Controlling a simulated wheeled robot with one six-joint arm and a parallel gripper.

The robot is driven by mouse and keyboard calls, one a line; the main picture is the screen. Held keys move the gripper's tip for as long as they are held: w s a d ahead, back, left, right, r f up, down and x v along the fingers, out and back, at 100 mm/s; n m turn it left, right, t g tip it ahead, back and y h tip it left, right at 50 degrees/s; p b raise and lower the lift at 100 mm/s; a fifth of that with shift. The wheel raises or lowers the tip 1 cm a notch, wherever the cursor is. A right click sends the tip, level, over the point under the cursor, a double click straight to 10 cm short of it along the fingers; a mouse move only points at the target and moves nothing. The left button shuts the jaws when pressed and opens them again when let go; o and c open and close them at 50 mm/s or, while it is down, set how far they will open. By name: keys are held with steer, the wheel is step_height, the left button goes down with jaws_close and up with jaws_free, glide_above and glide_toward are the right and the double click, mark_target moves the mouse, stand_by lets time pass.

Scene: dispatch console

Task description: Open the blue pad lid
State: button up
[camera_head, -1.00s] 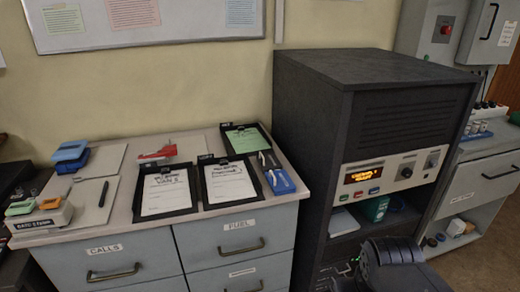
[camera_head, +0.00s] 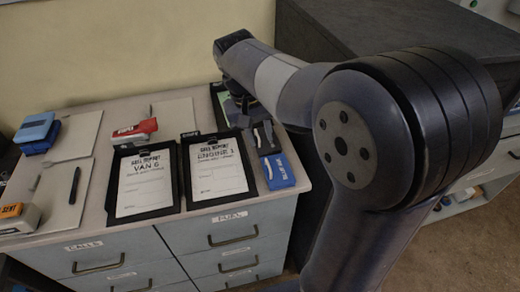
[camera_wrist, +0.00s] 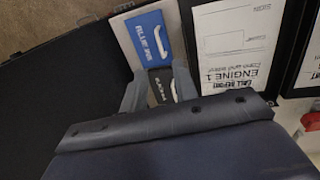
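The blue ink pad (camera_head: 280,172) lies near the right edge of the desk top, beside the ENGINE 1 clipboard. Its lid looks flat and closed. In the wrist view the blue lid (camera_wrist: 148,36) has white lettering and a white handle (camera_wrist: 160,42). A dark pad (camera_wrist: 158,79) with a similar white handle lies directly beside it. My gripper (camera_wrist: 158,88) is open, its grey fingers on either side of the dark pad and short of the blue lid. I cannot tell whether they touch anything. In the head view my gripper (camera_head: 242,108) is partly hidden by my arm.
The ENGINE 1 clipboard (camera_head: 217,190) and VAN 6 clipboard (camera_head: 118,183) lie left of the pads. A red stapler-like item (camera_head: 135,131) and blue item (camera_head: 38,132) sit farther left. A tall dark cabinet (camera_head: 375,45) stands close on the right.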

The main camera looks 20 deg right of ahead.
mark_target(268, 165)
steer(key=f, duration=0.3)
steer(key=d+f, duration=0.1)
steer(key=f, duration=0.2)
steer(key=d+f, duration=0.1)
steer(key=f, duration=0.2)
steer(key=shift+f, duration=0.3)
jaws_close()
